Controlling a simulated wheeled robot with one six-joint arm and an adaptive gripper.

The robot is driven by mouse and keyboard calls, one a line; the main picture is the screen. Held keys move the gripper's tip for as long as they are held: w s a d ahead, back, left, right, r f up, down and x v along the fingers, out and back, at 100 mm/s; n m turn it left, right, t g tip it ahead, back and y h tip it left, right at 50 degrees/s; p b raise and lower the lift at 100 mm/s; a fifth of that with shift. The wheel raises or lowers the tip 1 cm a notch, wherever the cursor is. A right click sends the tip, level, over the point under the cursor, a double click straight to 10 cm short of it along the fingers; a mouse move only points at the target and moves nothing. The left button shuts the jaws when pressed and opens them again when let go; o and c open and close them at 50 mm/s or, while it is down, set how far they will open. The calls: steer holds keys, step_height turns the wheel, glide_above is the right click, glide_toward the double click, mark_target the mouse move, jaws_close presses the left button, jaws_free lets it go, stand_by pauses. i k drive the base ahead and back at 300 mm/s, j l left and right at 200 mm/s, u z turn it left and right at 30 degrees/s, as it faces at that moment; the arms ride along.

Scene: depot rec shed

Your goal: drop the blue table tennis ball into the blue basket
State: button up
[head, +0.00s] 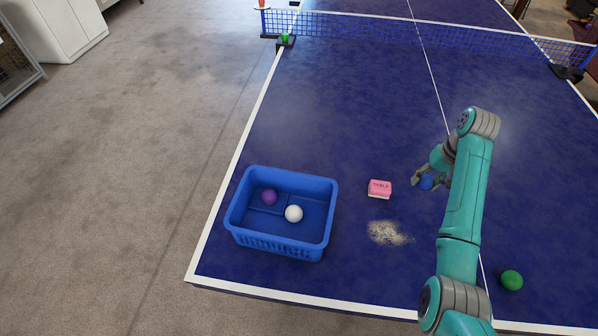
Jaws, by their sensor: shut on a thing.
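The blue table tennis ball (426,182) is between the fingers of my gripper (421,181), which is shut on it. They are over the blue table, right of the pink box; the exact height above the surface is hard to tell. The blue basket (272,244) stands upright on the table to the left, well apart from my gripper. It holds a purple ball (269,197) and a white ball (293,213). My arm hides part of the table on the right.
A small pink box (380,188) and a pale powdery patch (388,233) lie between basket and gripper. The table's middle is clear.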

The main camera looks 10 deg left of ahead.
mark_target(263, 223)
steer(key=j, duration=1.9)
steer(key=i, duration=0.05)
